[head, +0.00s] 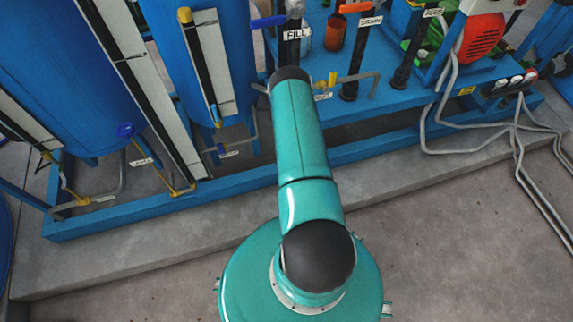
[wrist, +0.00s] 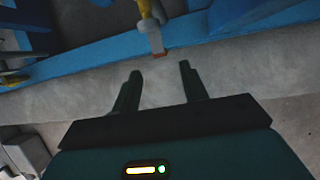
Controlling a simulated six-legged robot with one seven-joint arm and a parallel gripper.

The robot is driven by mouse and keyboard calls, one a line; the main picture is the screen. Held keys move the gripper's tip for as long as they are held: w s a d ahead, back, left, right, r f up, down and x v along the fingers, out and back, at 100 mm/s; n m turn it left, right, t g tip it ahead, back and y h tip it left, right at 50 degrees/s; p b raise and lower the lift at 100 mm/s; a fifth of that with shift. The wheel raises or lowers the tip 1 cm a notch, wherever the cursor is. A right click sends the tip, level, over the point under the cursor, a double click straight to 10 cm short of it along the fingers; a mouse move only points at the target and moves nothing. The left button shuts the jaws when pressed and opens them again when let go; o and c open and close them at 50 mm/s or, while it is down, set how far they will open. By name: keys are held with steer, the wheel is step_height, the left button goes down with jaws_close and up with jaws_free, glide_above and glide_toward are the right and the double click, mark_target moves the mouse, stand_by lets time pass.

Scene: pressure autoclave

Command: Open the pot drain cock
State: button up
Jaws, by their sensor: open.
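In the wrist view, my gripper (wrist: 160,72) is open and empty, with two dark fingers apart. Just beyond the fingertips, near the middle of the gap, a brass-yellow fitting (wrist: 147,9) carries a grey piece (wrist: 155,40) with a reddish end (wrist: 159,54). The fingers appear apart from it. In the head view, an orange lever (head: 355,8) sits by a DRAIN label (head: 371,21), and a small brass fitting (head: 326,83) shows right of my arm. I cannot tell for sure which is the pot drain cock. My arm hides my gripper in the head view.
Blue tanks (head: 45,60) with gauge columns stand on a blue frame (head: 150,215) at left. A FILL label (head: 294,34) and blue lever (head: 268,21) are at the top. Grey cables (head: 520,150) run at right. The concrete floor (head: 450,240) is clear in front.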

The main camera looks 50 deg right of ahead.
steer(key=x, duration=0.9)
steer(key=shift+c, duration=0.2)
jaws_close()
